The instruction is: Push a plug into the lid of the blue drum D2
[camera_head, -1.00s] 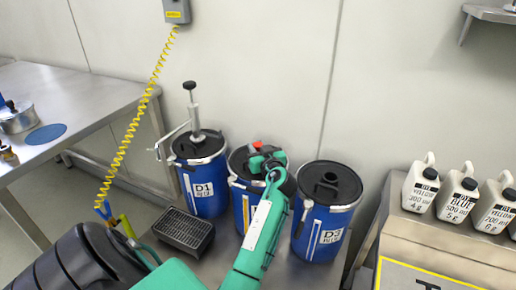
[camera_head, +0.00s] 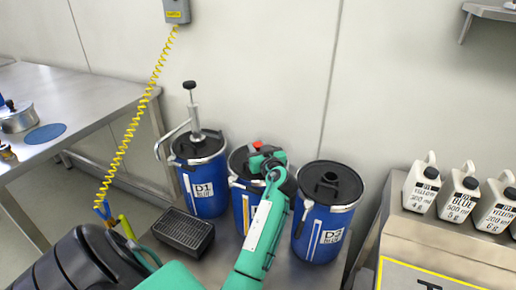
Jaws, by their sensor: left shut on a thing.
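The middle blue drum (camera_head: 239,205) stands between two others. My arm covers most of its front, and its label is hidden. Its black lid (camera_head: 237,163) is partly covered by my left gripper (camera_head: 258,153), which reaches over it from the front. The gripper is shut on a small red-topped plug (camera_head: 257,144) at the lid. I cannot tell how deep the plug sits, as the fingers hide its lower part. My right gripper is out of view.
The left drum, D1 (camera_head: 206,189), carries a hand pump (camera_head: 194,110). The right drum (camera_head: 318,243) has a closed black lid. A black grated tray (camera_head: 184,231) lies in front. White bottles (camera_head: 421,188) stand at the right. A yellow coiled cord (camera_head: 135,119) hangs at the left.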

